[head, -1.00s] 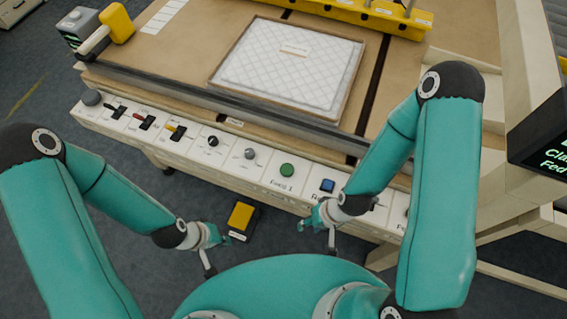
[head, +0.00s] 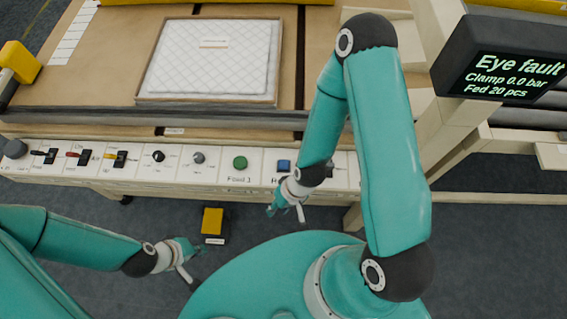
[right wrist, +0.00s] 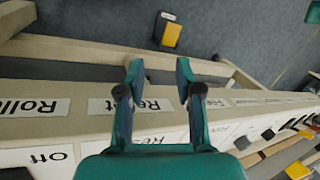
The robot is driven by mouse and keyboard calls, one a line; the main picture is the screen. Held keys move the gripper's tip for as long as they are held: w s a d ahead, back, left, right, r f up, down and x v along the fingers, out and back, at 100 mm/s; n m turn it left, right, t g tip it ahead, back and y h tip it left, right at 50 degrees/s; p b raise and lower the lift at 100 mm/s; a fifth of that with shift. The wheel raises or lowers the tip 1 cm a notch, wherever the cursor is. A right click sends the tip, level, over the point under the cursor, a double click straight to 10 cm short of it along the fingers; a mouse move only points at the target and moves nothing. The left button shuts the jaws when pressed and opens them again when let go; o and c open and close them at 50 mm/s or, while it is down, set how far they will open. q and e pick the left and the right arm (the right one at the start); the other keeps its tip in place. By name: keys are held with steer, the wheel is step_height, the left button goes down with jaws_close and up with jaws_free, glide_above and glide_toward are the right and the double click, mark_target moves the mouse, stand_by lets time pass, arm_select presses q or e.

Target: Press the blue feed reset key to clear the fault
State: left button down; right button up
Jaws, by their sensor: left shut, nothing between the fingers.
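The blue key (head: 284,165) is on the white control panel (head: 218,175), right of a green button (head: 240,162), in the head view. A label beginning with R below it is partly covered by my right arm. My right gripper (head: 287,212) is in front of the panel, below the key and apart from it. In the right wrist view its fingers (right wrist: 159,70) are spread with nothing between them, and the key cannot be made out. My left gripper (head: 190,268) is shut and empty, low over the floor. A screen (head: 510,70) reads "Eye fault", "Clamp 0.0 bar", "Fed 20 pcs".
Several switches and knobs (head: 158,156) line the panel's left part. A quilted white pad (head: 210,58) lies on the table behind it. A yellow and black box (head: 213,222) is on the floor between my grippers. A beige post (head: 440,140) stands to the right.

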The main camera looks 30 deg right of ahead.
jaws_close()
stand_by(1.1)
